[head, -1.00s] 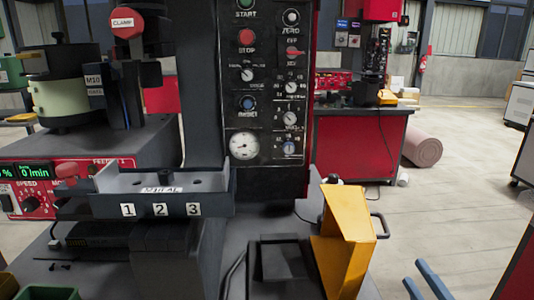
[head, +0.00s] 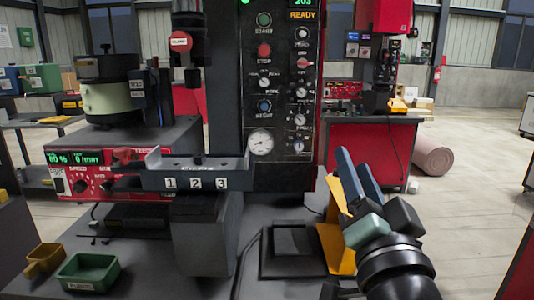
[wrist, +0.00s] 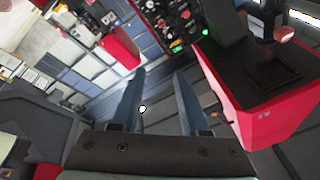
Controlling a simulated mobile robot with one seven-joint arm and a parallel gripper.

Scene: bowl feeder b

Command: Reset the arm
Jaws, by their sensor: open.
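My gripper (head: 358,178) is at the right of the head view, raised in front of the yellow chute-like part, with its two blue fingers pointing up. In the wrist view my gripper (wrist: 160,108) shows its two fingers apart with nothing between them. The jaws are open and empty. The fingers hide part of the yellow part (head: 334,247) behind them.
A machine with a black control panel (head: 290,100) stands in the middle, with a grey tray (head: 200,180) marked 1, 2, 3. A bowl feeder (head: 108,98) is at left. A green bin (head: 88,270) and a yellow bin (head: 44,258) sit front left. Open floor (head: 470,220) lies at right.

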